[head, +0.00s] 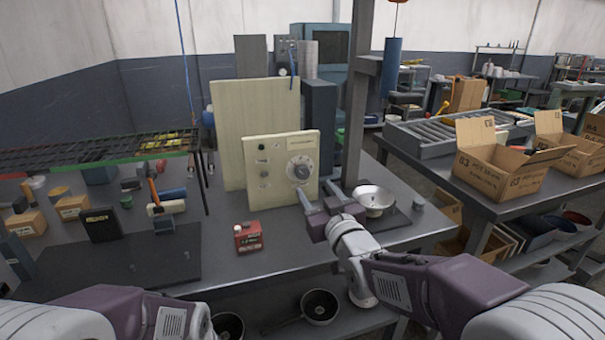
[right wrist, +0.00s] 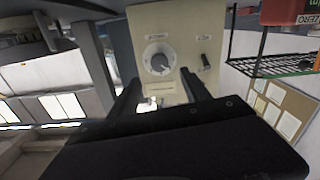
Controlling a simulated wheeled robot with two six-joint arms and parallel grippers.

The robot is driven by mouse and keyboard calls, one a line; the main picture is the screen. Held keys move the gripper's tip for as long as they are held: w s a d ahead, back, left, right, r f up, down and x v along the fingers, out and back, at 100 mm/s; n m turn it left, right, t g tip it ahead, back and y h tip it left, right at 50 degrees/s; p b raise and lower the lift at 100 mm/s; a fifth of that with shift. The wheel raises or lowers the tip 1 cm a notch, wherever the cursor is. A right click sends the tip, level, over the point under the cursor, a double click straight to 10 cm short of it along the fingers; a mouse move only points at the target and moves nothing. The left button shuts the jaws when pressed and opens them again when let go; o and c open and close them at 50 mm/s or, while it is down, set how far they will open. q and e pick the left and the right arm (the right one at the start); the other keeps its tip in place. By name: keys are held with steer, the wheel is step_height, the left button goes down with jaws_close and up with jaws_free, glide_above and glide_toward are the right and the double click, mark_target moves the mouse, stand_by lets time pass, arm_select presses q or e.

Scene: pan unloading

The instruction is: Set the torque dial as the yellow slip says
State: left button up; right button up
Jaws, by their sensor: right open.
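The torque dial (head: 299,168) is a round dial with a pale ring on the upright cream control panel (head: 258,172). It also shows in the right wrist view (right wrist: 159,62), with a dark pointer on its knob. The dial's markings are too small to read. My right gripper (head: 320,191) is open and empty, in front of the panel's lower right. In the right wrist view its two fingers (right wrist: 160,88) point towards the panel, apart from the dial. I cannot make out a yellow slip. My left arm enters at the lower left; its gripper is out of view.
A small red box (head: 248,237) stands on the grey table before the panel. A metal bowl (head: 373,201) sits just right of my right gripper, near a grey post (head: 357,95). A wire rack (head: 95,150) and several tools are at the left.

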mark_target(304, 174)
steer(key=x, duration=0.8)
steer(key=shift+w+f, duration=0.1)
steer(key=shift+w, duration=0.2)
jaws_close()
